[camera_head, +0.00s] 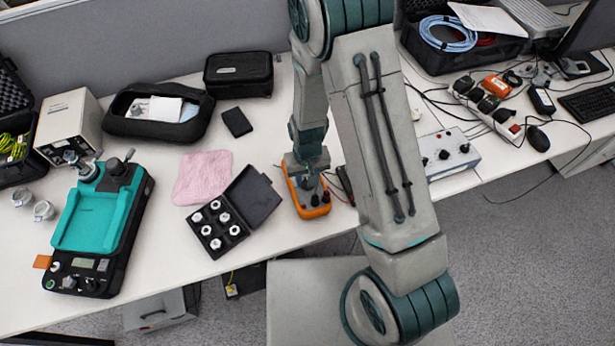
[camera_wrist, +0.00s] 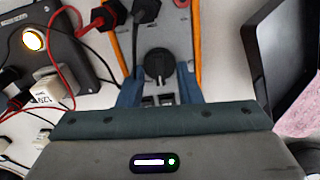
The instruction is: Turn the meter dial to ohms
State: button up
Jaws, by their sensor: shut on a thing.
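The meter (camera_head: 318,211) is an orange-edged multimeter lying on the bench, partly hidden under my gripper in the head view. The round black dial (camera_wrist: 158,64) sits on that face. My gripper (camera_wrist: 158,84) has one blue finger on each side of the dial and is shut on it. The dial's markings and setting cannot be read. In the head view, my gripper (camera_head: 306,176) is over the upper part of the meter and hides the dial.
An open black case (camera_head: 260,197) with several white-topped pieces stands left of the meter, beside a pink cloth (camera_head: 203,177). A grey box with knobs (camera_head: 450,152) stands right of my arm. Red and black leads (camera_wrist: 70,45) run left of the meter.

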jog(key=m+b, duration=0.1)
jog(key=m, duration=0.2)
jog(key=shift+d+m+b, duration=0.15)
jog(key=shift+m+b, duration=0.2)
jog(key=shift+m, duration=1.55)
jog(key=o, duration=1)
jog(key=shift+c, duration=0.2)
notch_tip(320, 180, up, 14)
